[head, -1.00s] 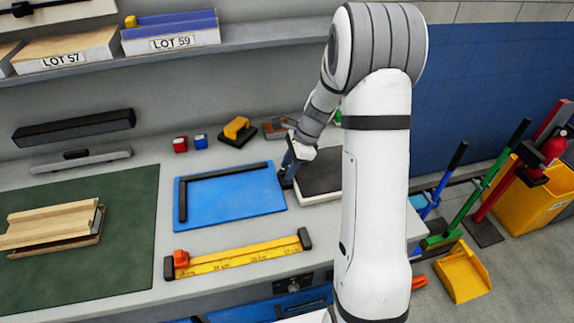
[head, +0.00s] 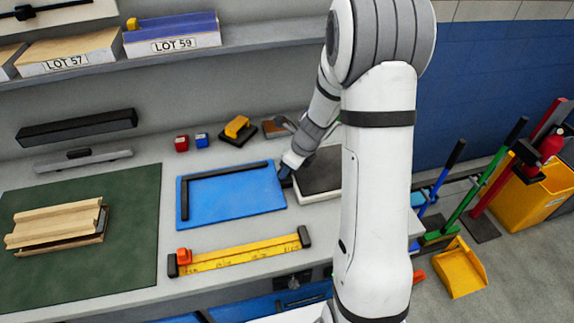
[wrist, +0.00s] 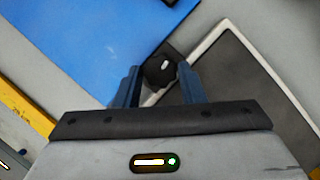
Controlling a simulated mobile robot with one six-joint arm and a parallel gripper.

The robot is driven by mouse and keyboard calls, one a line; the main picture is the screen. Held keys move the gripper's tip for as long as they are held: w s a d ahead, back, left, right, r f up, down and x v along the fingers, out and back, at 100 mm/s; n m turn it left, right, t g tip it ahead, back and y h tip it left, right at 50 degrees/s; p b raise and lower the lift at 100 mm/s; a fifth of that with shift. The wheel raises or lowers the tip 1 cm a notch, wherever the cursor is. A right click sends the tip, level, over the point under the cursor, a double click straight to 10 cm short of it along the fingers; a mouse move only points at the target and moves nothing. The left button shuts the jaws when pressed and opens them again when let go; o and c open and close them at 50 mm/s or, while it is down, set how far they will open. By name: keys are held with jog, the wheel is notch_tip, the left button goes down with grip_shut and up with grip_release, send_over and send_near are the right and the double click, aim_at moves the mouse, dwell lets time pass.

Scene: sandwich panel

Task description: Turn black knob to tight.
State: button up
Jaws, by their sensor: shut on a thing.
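The black knob (wrist: 159,71) shows in the wrist view between the two blue fingers of my gripper (wrist: 158,84). It has a small white mark on its top. The fingers are shut on it from both sides. The knob sits between the blue board (wrist: 80,45) and the white-rimmed dark pad (wrist: 240,80). In the head view my gripper (head: 285,177) is down at the right edge of the blue board (head: 235,200), and the knob is mostly hidden there by the gripper and arm. I cannot tell from the mark how tight the knob is.
A yellow ruler (head: 240,253) with an orange slider lies in front of the board. Wooden pieces (head: 55,225) lie on a green mat (head: 125,268) at left. The dark pad (head: 325,172) lies close at right.

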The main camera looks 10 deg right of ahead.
jog(key=shift+w+r+m, duration=0.1)
jog(key=shift+r+m, duration=0.05)
jog(key=shift+m, duration=0.15)
dwell(0.4)
jog(key=o, duration=0.9)
jog(key=shift+a, duration=0.1)
jog(key=shift+c, duration=0.2)
jog(key=shift+o, duration=0.7)
jog(key=p+v, duration=0.1)
jog(key=v, duration=0.6)
jog(key=shift+s+r, duration=0.2)
jog(key=shift+r, duration=0.1)
